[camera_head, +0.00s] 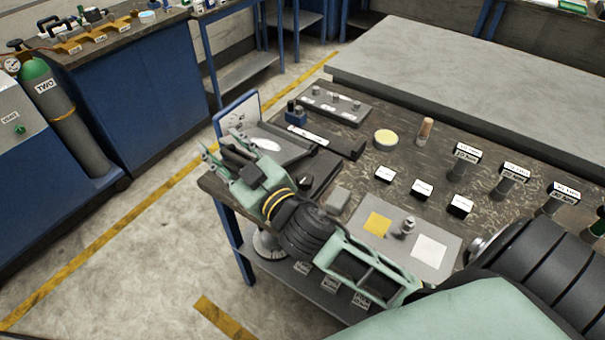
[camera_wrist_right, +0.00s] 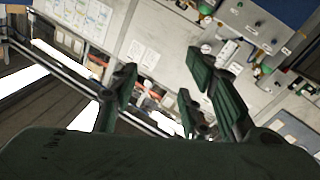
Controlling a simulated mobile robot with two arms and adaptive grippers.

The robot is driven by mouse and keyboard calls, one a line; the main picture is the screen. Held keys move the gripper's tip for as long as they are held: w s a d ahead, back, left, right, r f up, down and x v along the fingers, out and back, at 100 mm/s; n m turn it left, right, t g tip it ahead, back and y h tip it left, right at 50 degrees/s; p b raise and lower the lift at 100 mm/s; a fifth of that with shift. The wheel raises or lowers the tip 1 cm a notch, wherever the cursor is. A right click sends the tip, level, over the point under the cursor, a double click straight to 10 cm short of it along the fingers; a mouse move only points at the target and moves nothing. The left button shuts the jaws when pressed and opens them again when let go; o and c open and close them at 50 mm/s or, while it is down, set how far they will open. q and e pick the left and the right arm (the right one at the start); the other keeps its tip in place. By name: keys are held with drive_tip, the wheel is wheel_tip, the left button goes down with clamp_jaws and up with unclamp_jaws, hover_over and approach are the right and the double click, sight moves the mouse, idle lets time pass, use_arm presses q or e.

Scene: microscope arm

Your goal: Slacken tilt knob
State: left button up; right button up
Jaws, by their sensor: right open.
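My right gripper (camera_head: 222,152) is over the left end of the dark workbench (camera_head: 290,128) in the head view, its fingers spread with nothing between them. The spread fingers also show in the right wrist view (camera_wrist_right: 165,92), with the room's wall behind them. Beside and partly behind the gripper stand a blue-framed upright plate (camera_head: 238,112) and a dark grey base (camera_head: 285,150). A black block (camera_head: 318,172) lies just right of the gripper. I cannot make out which part is the tilt knob; the gripper and wrist hide some of this area. My left gripper is out of view.
A grey mat (camera_head: 440,227) with yellow and white squares and a small metal piece lies near the front edge. Several labelled posts (camera_head: 512,183) stand to the right. A strip with small knobs (camera_head: 336,103) lies at the back. A bare grey table (camera_head: 440,60) adjoins behind.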

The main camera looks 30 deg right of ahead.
drive_tip(key=a+r+n+y, duration=0.7)
drive_tip(key=a+r+y, duration=0.1)
drive_tip(key=s+a+n+g+y, duration=0.3)
drive_tip(key=a+n+g+y, duration=0.6)
drive_tip(key=n, duration=0.4)
drive_tip(key=g+h, duration=0.9)
drive_tip(key=h, duration=1)
hover_over(302, 177)
wheel_tip(302, 177, down, 16)
drive_tip(key=shift+s+f, duration=0.1)
drive_tip(key=shift+f, duration=0.15)
drive_tip(key=shift+d+f, duration=0.1)
drive_tip(key=shift+f, duration=0.2)
wheel_tip(302, 177, down, 7)
drive_tip(key=shift+f+p, duration=0.1)
drive_tip(key=shift+p, duration=0.75)
drive_tip(key=shift+c, duration=0.3)
